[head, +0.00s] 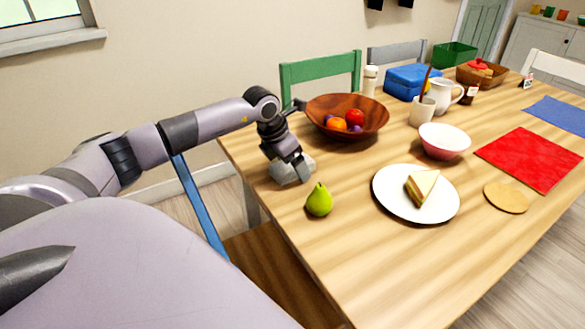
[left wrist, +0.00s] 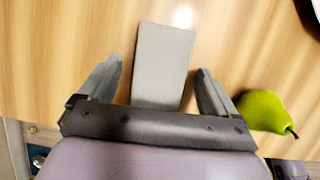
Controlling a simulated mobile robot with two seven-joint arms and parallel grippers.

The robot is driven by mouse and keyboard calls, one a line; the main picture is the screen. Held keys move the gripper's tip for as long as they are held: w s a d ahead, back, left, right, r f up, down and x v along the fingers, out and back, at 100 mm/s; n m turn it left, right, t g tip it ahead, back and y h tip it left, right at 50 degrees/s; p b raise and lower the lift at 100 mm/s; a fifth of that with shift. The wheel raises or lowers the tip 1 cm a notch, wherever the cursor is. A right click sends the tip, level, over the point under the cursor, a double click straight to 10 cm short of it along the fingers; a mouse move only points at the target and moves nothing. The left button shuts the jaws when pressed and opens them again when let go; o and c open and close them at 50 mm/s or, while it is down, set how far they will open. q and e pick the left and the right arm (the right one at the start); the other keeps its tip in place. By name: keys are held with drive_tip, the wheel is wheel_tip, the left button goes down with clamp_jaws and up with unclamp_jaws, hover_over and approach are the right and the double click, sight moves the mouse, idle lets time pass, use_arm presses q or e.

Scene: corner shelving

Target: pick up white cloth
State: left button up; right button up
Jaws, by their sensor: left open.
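The white cloth (head: 283,171) lies on the wooden table near its left edge, between the fruit bowl and the pear. In the left wrist view the cloth (left wrist: 165,62) is a flat, pale grey-white rectangle. My left gripper (head: 299,172) is right over the cloth, with its fingers pointing down. In the left wrist view my left gripper (left wrist: 158,82) is open, with one finger on each side of the cloth and a gap to each. The near end of the cloth is hidden behind the gripper body. My right gripper is not in view.
A green pear (head: 319,200) stands close to the gripper. A wooden bowl (head: 320,104) of fruit is just behind it. A white plate (head: 386,195) with a sandwich is to the right. A green chair (head: 290,72) stands behind the table.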

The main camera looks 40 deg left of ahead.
use_arm(q)
drive_tip(key=shift+f, duration=0.1)
drive_tip(key=shift+c, duration=0.3)
drive_tip(key=c, duration=1)
wheel_tip(320, 180, up, 20)
drive_tip(key=p, duration=0.2)
